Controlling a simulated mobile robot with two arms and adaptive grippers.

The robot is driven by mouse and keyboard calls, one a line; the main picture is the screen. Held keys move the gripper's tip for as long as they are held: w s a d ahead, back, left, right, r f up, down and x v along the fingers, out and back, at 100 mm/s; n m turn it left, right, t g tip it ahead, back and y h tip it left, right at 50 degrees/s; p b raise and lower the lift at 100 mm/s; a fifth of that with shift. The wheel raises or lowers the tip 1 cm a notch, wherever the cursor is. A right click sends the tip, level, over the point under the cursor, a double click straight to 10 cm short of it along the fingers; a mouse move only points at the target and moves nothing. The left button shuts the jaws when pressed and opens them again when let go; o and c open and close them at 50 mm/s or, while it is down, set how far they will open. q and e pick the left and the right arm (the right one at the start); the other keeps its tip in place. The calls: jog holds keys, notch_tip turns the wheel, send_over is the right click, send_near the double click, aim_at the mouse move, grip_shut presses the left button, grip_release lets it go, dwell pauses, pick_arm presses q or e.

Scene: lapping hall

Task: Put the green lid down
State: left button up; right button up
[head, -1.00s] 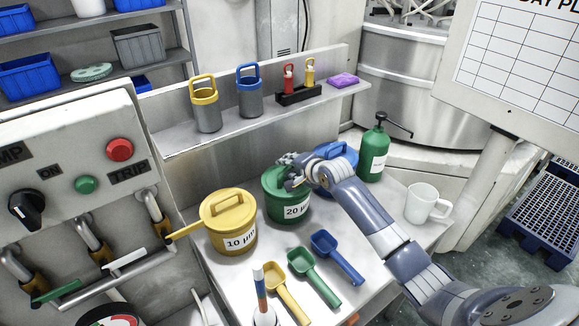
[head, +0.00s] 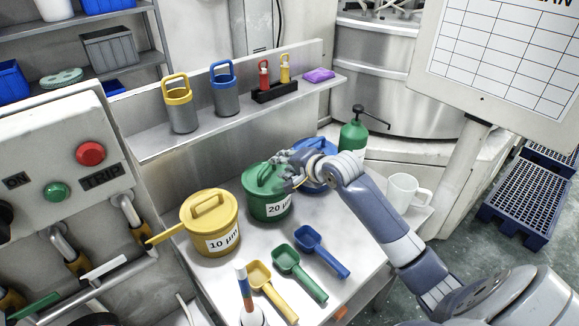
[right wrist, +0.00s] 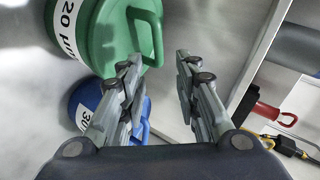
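The green lid (head: 258,184) sits on the green pot marked 20 µm (head: 270,206), with its handle upright and clear. The lid looks level and closed on the pot. My right gripper (head: 290,167) is just to the right of the lid's handle, partly in front of the blue lidded pot (head: 322,180). In the right wrist view, the green lid's handle (right wrist: 153,30) lies just beyond and left of my right fingertips (right wrist: 158,62), which are apart with nothing between them. My left gripper is not in view.
A yellow lidded pot marked 10 µm (head: 212,236) stands left. Yellow, green (head: 299,273) and blue scoops lie in front. A green bottle (head: 353,137) and white mug (head: 405,192) stand right. The shelf (head: 206,118) behind holds two grey canisters and small tools.

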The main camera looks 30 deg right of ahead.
jog(key=shift+v, duration=1.4)
